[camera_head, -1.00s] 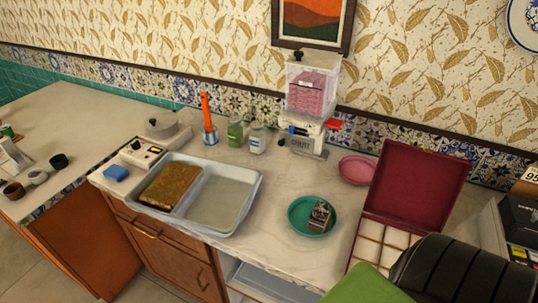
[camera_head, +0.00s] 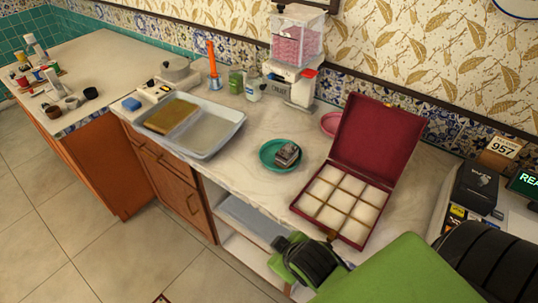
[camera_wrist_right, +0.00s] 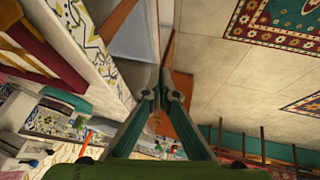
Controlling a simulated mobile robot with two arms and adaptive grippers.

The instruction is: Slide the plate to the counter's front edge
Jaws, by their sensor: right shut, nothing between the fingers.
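A teal round plate (camera_head: 268,156) lies on the marble counter, a short gap back from its front edge (camera_head: 250,188). A small grey metallic object (camera_head: 287,155) sits on the plate. My right gripper (camera_wrist_right: 163,88) shows in the right wrist view with its fingers together and nothing between them. It is out over the front side of the counter, apart from the plate. In the head view part of my green and black right arm comes in at the lower right; its fingertips do not show there. My left gripper is not in view.
Left of the plate is a white divided tray (camera_head: 236,116). Right of it stands an open red box (camera_head: 372,140) with pale compartments, near the front edge. A pink dish (camera_head: 329,124) and a dispenser (camera_head: 294,85) are behind. Open shelves (camera_head: 250,218) lie below the counter.

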